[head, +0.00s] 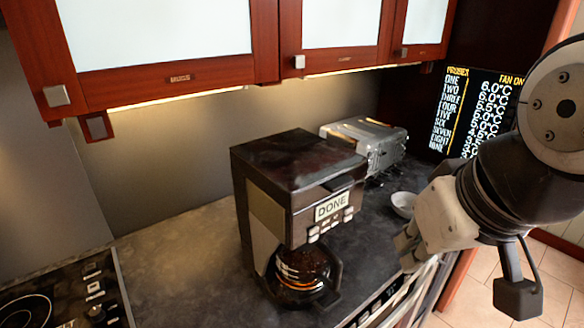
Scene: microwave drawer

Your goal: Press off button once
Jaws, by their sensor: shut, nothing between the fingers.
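A dark coffee maker (290,175) stands on the counter in the middle of the head view. Its front panel carries a lit display (331,205) reading "DONE". Several pale buttons (330,226) sit just below the display; their labels are too small to read. A glass carafe (302,272) with dark liquid sits in the lower part of the machine. My gripper (408,248) is to the right of the coffee maker, apart from it, pointing left and down. It is shut and empty. My arm comes in from the right edge.
A silver toaster-like appliance (372,138) and a small white bowl (403,204) are behind, towards the right. A screen (474,115) lists temperatures. Red-framed cabinets (165,82) hang above. A cooktop (70,300) is at lower left. The counter (185,265) left of the machine is clear.

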